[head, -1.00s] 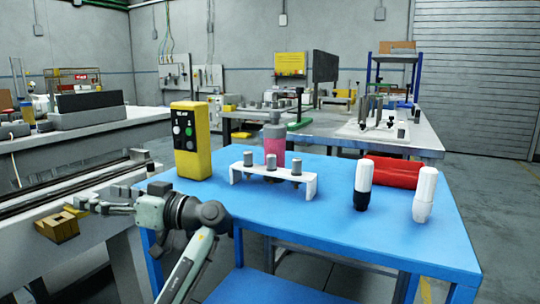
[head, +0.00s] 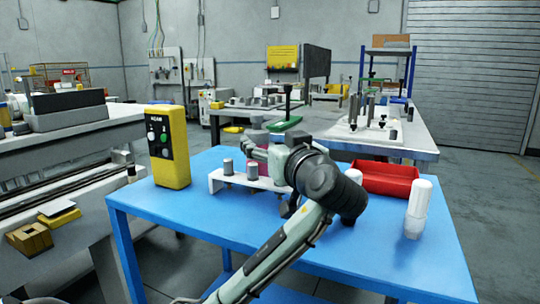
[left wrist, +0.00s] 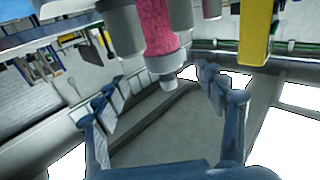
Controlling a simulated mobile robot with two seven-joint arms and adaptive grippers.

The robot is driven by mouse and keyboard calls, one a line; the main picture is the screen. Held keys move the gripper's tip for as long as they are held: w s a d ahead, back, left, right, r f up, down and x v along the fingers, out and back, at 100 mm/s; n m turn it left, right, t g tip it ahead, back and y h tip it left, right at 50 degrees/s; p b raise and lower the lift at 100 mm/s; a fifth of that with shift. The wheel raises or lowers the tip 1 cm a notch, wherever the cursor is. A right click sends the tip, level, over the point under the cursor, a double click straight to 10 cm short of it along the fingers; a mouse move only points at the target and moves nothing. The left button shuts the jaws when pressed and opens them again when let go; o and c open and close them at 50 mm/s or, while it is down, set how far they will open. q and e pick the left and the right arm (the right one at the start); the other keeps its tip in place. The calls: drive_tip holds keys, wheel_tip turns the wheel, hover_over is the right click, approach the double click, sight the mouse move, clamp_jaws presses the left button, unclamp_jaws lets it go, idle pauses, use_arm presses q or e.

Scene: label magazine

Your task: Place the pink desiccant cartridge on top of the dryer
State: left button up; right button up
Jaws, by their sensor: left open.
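My left gripper (head: 252,150) is above the table, in front of the cartridge. Its spread fingers (left wrist: 160,88) in the wrist view are open and empty, either side of the line to the grey end; no contact shows. I cannot tell which thing is the dryer. My right gripper is out of view.
The white rack (head: 216,182) with grey pegs stands close below my left gripper. A yellow button box (head: 170,148) is to its left. A white bottle (head: 418,205) and a red bin (head: 385,178) are on the right. The blue table's (head: 190,235) front left is clear.

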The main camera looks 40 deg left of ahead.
sight(261, 135)
use_arm(q)
drive_tip(key=x, duration=0.7)
drive_tip(key=shift+s+a+r+p, duration=0.15)
drive_tip(key=shift+s+p, duration=0.15)
clamp_jaws()
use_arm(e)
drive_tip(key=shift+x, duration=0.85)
